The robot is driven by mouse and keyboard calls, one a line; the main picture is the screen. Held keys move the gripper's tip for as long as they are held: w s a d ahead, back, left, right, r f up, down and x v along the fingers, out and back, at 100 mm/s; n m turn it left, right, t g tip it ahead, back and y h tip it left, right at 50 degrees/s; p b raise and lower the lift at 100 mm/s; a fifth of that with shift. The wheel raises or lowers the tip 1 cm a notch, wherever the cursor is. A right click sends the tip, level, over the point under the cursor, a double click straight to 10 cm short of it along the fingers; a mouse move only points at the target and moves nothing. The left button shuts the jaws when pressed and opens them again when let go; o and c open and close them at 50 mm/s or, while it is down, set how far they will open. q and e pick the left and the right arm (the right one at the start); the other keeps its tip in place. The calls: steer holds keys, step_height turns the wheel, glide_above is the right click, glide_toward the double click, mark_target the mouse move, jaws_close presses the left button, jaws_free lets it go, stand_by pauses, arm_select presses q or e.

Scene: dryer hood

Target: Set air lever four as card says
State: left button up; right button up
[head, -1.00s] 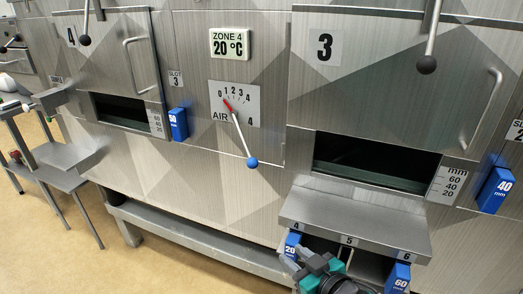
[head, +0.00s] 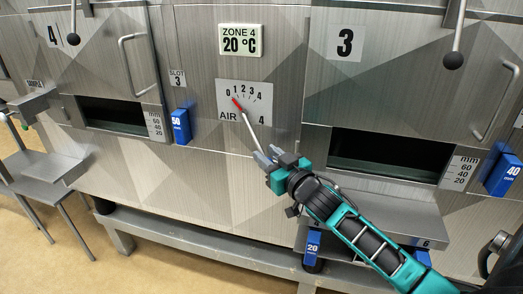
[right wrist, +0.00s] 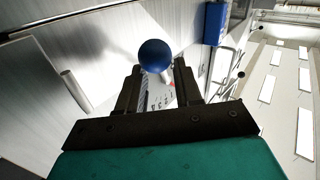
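The air lever (head: 250,130) is mounted on the AIR dial plate (head: 245,101) marked 0 to 4, with a 4 at its lower right. Its red pointer tip lies near 0, and its rod slants down to the right. My right gripper (head: 268,154) is at the rod's lower end and hides the knob in the head view. In the right wrist view the blue ball knob (right wrist: 155,55) is between the tips of the open fingers, or just beyond them; contact cannot be told. My left gripper is out of view. No setting card is recognisable.
A ZONE 4 display (head: 241,40) reads 20 °C above the dial. A blue 50 mm block (head: 181,127) is left of it; a blue 40 mm block (head: 503,175) is far right. A metal shelf (head: 390,212) juts out below opening 3, beneath my right arm.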

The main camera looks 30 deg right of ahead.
mark_target(263, 153)
steer(key=shift+w, duration=1.55)
steer(key=shift+c, duration=0.2)
jaws_close()
steer(key=shift+f, duration=0.1)
